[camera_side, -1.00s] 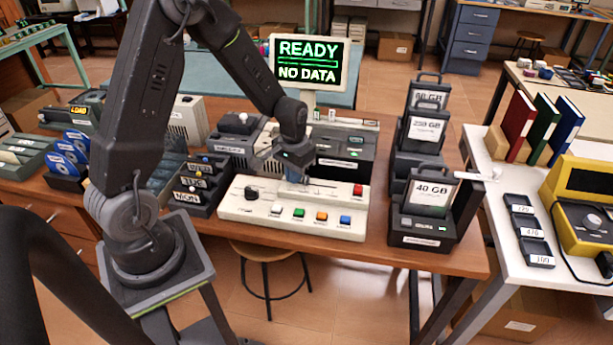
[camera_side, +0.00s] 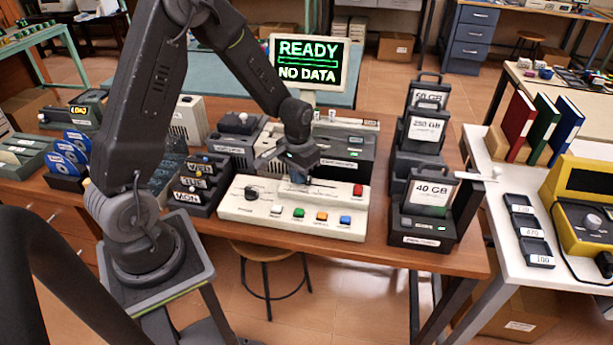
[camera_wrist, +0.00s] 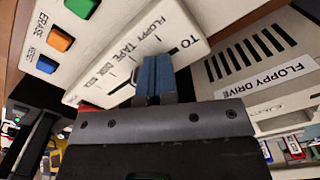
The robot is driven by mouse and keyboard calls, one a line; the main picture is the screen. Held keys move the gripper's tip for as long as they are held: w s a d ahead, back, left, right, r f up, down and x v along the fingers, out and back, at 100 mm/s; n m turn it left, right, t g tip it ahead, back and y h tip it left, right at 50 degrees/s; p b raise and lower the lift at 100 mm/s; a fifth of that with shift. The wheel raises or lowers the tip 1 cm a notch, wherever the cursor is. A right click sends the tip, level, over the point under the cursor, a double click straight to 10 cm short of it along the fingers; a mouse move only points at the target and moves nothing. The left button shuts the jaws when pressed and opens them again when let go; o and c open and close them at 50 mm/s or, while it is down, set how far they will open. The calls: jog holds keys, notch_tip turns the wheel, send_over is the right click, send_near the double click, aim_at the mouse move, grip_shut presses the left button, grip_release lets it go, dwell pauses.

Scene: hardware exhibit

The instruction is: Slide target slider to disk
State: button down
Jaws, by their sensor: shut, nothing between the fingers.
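The control panel (camera_side: 250,212) is a cream box on the wooden table, with a dark slider slot running along its upper part. In the wrist view the panel strip (camera_wrist: 195,47) reads TO, with FLOPPY, TAPE, DISK and a last small label along the slot. My gripper (camera_side: 298,180) is over this slot in the side view. In the wrist view its bluish fingers (camera_wrist: 154,78) are together, down at the slot beside the labels. The slider's knob is not clearly visible; the fingers hide that part of the slot. I cannot tell whether they touch it.
The panel also carries a black dial (camera_side: 252,193), a red button (camera_side: 357,189), and white, green, orange and blue buttons along the front. The floppy drive (camera_wrist: 262,85) stands close behind. A 40 GB disk unit (camera_side: 428,212) is to the right. A monitor (camera_side: 309,62) reads READY, NO DATA.

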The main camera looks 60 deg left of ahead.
jog(key=shift+w+d, duration=0.85)
dwell(0.4)
jog(key=shift+s+a, duration=0.2)
dwell(0.5)
jog(key=shift+r, duration=3.5)
jog(key=shift+d+r, duration=0.1)
jog(key=shift+r, duration=0.05)
jog(key=s+d+r+m+t, duration=0.1)
jog(key=s+d+r+t, duration=0.1)
jog(key=s+d+r, duration=0.3)
jog(key=s+d+r+m+t, duration=0.2)
jog(key=s+d+r, duration=0.3)
jog(key=s+r, duration=0.6)
jog(key=shift+s+d+r+t, duration=0.15)
jog(key=shift+s+d+t, duration=0.2)
jog(key=shift+s+t, duration=0.55)
